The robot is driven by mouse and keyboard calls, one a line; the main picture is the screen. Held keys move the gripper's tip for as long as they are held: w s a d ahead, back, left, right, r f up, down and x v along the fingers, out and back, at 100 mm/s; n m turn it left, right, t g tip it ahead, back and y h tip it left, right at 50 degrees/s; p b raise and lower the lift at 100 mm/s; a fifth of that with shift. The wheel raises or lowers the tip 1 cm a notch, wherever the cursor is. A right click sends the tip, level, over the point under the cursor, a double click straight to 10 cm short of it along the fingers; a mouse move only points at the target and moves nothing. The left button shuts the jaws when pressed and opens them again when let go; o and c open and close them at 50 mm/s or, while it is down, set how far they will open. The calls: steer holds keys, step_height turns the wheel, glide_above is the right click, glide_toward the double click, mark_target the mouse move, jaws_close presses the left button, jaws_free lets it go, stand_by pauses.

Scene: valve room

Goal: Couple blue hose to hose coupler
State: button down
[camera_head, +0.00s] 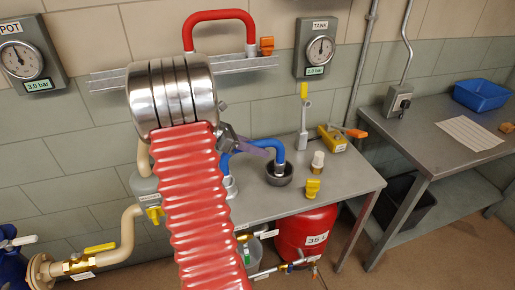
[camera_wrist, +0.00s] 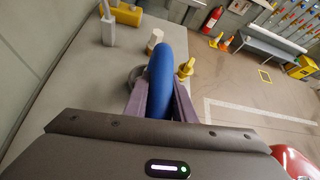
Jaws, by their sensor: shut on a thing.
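The blue hose (camera_head: 244,148) arches over the grey bench in the head view; it also fills the middle of the wrist view (camera_wrist: 161,68). My gripper (camera_head: 266,146) is shut on the hose, with one finger on each side of it in the wrist view (camera_wrist: 160,100). The hose's right end points down into a dark round cup (camera_head: 280,180) on the bench; whether it is seated there I cannot tell. Its left end runs down to a pale fitting (camera_head: 231,188), partly behind my arm. Which part is the hose coupler is unclear.
On the bench (camera_head: 335,190) stand a cream cylinder (camera_head: 317,163), a yellow valve (camera_head: 313,188), a grey post with a yellow top (camera_head: 304,115) and a yellow box (camera_head: 333,139). A red tank (camera_head: 306,232) sits below. My red arm sleeve hides the bench's left side.

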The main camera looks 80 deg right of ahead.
steer(key=shift+f, duration=0.2)
stand_by(0.4)
stand_by(0.3)
steer(key=c, duration=1.4)
jaws_free()
steer(key=shift+o, duration=0.5)
steer(key=o, duration=0.3)
steer(key=shift+s, duration=0.1)
steer(key=shift+r, duration=0.1)
steer(key=shift+r, duration=3.4)
